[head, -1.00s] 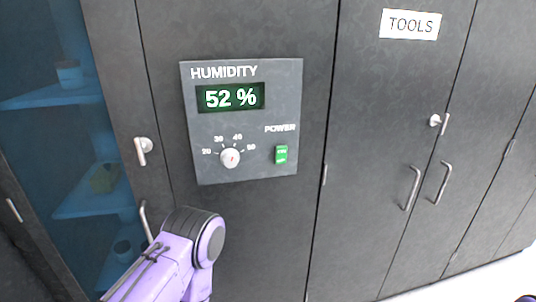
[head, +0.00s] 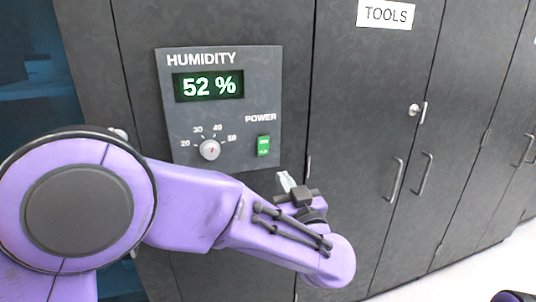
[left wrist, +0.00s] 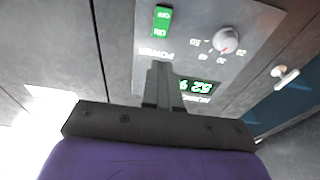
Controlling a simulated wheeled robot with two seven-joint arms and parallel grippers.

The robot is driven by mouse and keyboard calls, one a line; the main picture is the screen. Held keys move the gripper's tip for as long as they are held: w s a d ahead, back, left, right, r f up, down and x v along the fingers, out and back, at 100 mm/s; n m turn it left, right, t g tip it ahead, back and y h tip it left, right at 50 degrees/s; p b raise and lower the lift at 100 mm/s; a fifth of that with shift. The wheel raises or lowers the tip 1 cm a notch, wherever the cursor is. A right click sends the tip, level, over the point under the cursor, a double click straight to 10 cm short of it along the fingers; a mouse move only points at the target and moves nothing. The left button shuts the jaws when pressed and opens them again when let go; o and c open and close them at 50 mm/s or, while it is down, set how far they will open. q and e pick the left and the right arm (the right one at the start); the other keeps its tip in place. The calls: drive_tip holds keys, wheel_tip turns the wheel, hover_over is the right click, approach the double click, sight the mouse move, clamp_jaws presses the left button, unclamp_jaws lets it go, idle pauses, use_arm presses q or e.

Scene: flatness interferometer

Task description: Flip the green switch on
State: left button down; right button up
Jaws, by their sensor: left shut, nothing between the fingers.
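The green power switch (head: 263,145) sits at the lower right of the grey humidity panel (head: 270,90), under the word POWER. My left gripper (head: 284,179) is shut and empty, its fingertips just below and right of the switch in the head view. My right gripper is not seen.
The panel also has a lit display (head: 209,86) reading 52 % and a white dial (head: 210,149). Dark cabinet doors with handles (head: 396,179) and a TOOLS label (head: 385,14) stand to the right. A blue-tinted glass cabinet (head: 40,75) is at the left.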

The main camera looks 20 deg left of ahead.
sight(264, 140)
use_arm(q)
drive_tip(key=shift+w+r, duration=0.15)
drive_tip(key=shift+r, duration=0.05)
drive_tip(key=p+x, duration=0.3)
drive_tip(key=x, duration=1.1)
drive_tip(key=shift+p, duration=0.3)
